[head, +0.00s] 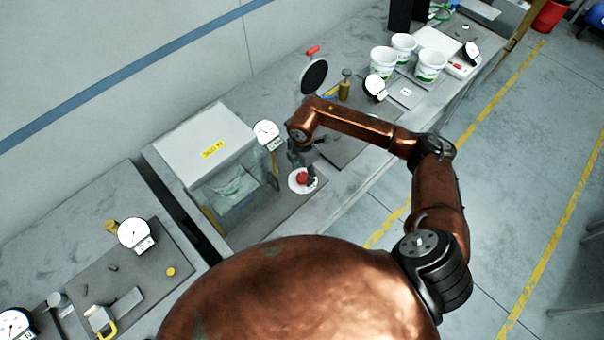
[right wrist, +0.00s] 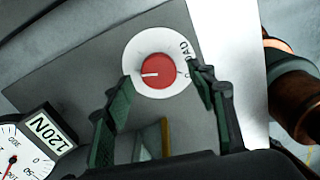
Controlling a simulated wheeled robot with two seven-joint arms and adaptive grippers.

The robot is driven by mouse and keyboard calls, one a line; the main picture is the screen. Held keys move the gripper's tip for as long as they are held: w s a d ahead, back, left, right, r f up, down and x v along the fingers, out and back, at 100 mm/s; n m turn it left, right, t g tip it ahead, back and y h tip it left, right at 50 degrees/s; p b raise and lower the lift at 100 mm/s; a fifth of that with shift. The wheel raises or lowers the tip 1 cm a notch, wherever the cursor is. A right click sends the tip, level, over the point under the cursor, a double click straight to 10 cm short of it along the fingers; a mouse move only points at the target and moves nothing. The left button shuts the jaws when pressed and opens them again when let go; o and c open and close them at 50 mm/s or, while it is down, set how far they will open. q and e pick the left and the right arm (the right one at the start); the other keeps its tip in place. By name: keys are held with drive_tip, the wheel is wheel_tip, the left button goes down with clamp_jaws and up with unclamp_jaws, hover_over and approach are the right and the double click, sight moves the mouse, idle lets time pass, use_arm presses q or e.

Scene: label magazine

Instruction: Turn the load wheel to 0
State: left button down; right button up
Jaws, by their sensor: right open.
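The load wheel is a red knob (right wrist: 158,71) on a white disc (right wrist: 143,46) with partly visible black lettering that reads like LOAD. A short white pointer mark on the knob points left in the right wrist view. The red knob (head: 302,177) also shows in the head view, on the bench in front of the clear-fronted box. My right gripper (right wrist: 163,80) is open. Its two dark green fingers are on either side of the knob's lower part in that view; I cannot tell whether they touch it. In the head view my right gripper (head: 304,163) is over the wheel. My left gripper is out of view.
A gauge (right wrist: 10,150) with a 120N label is beside the wheel plate; a gauge (head: 265,131) also stands by the white-topped box (head: 205,140). A round black disc (head: 314,76) stands behind my arm. White tubs (head: 383,62) stand farther along the bench.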

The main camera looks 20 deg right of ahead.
sight(303, 178)
drive_tip(key=shift+f, duration=0.65)
drive_tip(key=shift+w+f, duration=0.15)
drive_tip(key=shift+f, duration=0.35)
drive_tip(key=c, duration=0.8)
drive_tip(key=shift+c, duration=1.3)
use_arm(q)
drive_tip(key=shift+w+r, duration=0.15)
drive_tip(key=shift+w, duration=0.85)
use_arm(e)
drive_tip(key=shift+c, duration=0.3)
